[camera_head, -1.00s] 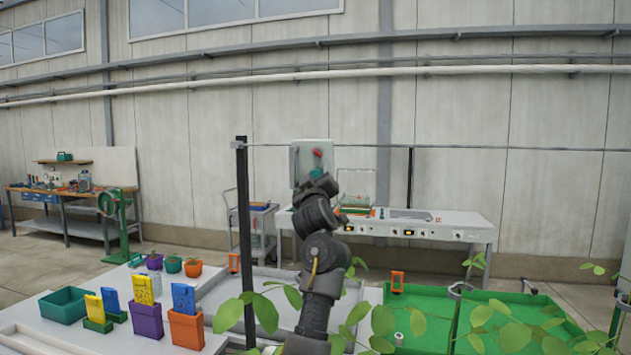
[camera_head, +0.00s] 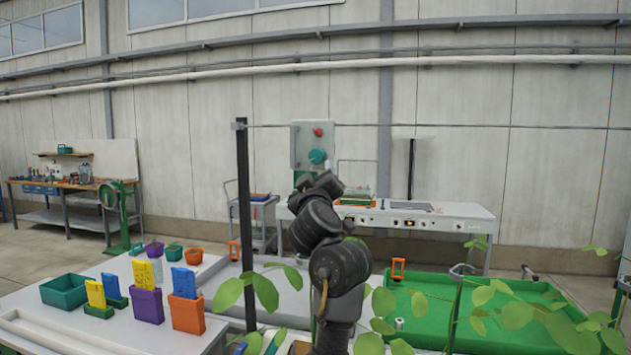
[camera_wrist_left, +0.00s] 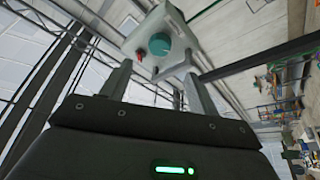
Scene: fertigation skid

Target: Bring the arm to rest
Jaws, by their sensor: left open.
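My left arm rises from the bottom centre of the head view. Its gripper (camera_head: 304,181) points away, just below the grey control box (camera_head: 299,147), and its fingers are mostly hidden behind my wrist. In the left wrist view the gripper (camera_wrist_left: 157,84) has its two fingers apart with nothing between them. The control box (camera_wrist_left: 172,62), with a teal round knob (camera_wrist_left: 158,44) and a red knob, lies beyond the fingertips. Both knobs also show on the box in the head view. My right gripper is in neither view.
A dark post (camera_head: 245,220) stands left of my arm. Leafy plants (camera_head: 515,315) fill the lower right before a green tray (camera_head: 420,305). Colored bins (camera_head: 187,313) stand on a left table. A white bench (camera_head: 460,222) stands behind.

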